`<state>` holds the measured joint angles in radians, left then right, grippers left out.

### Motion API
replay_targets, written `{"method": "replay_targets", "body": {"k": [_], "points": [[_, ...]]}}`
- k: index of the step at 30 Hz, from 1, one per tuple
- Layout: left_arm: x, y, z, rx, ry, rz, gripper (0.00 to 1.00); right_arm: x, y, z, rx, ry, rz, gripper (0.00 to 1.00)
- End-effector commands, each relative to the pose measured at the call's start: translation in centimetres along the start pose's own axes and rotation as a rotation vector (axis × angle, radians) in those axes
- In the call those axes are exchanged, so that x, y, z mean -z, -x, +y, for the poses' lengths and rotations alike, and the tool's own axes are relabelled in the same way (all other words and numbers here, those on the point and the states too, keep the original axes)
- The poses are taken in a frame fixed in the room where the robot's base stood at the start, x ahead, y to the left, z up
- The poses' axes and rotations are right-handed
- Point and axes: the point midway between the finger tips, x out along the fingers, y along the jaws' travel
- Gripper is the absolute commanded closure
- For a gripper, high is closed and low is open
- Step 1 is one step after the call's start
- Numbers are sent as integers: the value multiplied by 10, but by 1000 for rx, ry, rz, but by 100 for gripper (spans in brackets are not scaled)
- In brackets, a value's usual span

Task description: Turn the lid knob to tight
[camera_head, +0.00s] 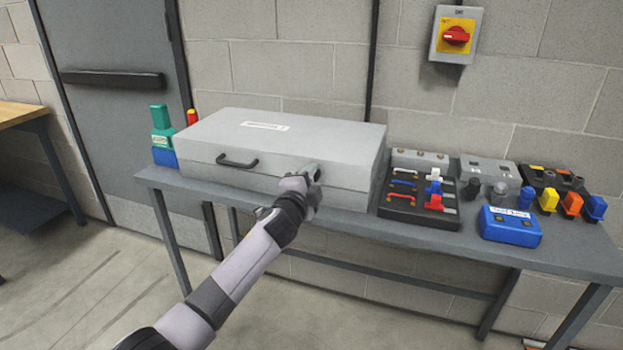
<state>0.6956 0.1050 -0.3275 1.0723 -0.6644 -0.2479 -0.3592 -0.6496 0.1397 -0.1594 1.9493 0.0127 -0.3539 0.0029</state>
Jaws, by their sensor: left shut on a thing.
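A large grey case (277,135) with a closed lid lies on the grey table. A white label sits on its top, and a dark handle (237,161) is on its front face. My left gripper (312,176) is at the front face, right of the handle. It is shut on the dark lid knob (316,172), of which only a small part shows. The gripper hides most of the knob, so I cannot tell its turn angle or any marks around it. My right gripper is not in view.
Right of the case, the table (400,235) holds a black rack (409,207) of coloured parts, a blue box (511,227) and several coloured plugs. A red rotary switch (456,36) is on the wall.

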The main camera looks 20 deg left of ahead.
Motion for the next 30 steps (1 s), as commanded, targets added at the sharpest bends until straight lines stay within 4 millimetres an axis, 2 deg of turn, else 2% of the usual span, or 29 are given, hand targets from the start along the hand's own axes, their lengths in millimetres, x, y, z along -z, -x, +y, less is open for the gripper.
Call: {"method": "replay_targets", "body": {"k": [1,3,12,17,30], "points": [[-1,0,1,-3,0,-2,63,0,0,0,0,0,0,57],[-1,0,1,-2,1,-2,44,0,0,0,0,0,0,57],[0,0,0,-1,1,-1,44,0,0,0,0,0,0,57],[-1,7,0,0,0,-1,44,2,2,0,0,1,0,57],[-1,54,1,-2,0,-1,44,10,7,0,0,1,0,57]]}}
